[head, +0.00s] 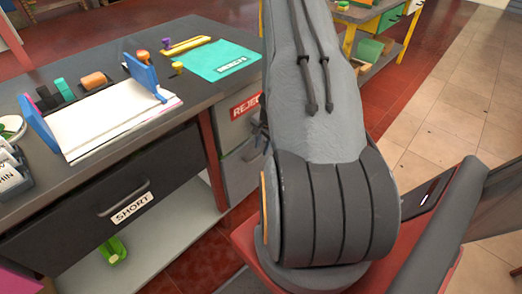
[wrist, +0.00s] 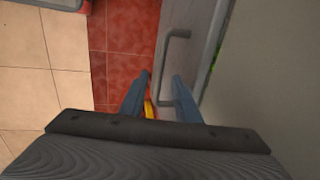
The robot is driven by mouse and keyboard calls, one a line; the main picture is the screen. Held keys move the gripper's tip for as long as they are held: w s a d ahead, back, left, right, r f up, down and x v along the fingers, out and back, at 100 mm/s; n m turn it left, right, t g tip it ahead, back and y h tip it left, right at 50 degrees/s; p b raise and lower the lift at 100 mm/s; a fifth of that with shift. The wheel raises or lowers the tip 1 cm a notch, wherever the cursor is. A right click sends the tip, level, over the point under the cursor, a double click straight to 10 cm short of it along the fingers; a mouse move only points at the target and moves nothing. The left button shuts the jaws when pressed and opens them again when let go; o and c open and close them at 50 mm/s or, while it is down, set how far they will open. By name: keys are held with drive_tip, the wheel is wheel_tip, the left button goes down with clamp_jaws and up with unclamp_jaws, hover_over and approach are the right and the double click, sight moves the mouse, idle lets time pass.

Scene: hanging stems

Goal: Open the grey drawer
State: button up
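The grey drawer (head: 234,172) is at the right end of the dark-topped bench, below the REJECT label (head: 245,106) and partly hidden behind my arm. In the wrist view the grey drawer front (wrist: 205,45) runs down the middle right, with a grey bar handle (wrist: 171,50) standing out from it. My gripper (wrist: 161,75) is open, its two blue-grey fingers apart near the lower end of the handle. I cannot tell whether a finger touches the handle. In the head view my arm hides the gripper.
A black drawer (head: 115,195) labelled SHORT is left of the grey drawer. The bench top (head: 190,95) holds papers between blue bookends, a teal mat (head: 222,60) and small items. A lower shelf (head: 150,245) is beneath. Red tiled floor (wrist: 128,45) lies open beside the drawer.

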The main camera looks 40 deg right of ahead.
drive_tip(key=shift+w+f, duration=0.25)
drive_tip(key=shift+f, duration=1.05)
drive_tip(key=shift+c, duration=0.4)
clamp_jaws()
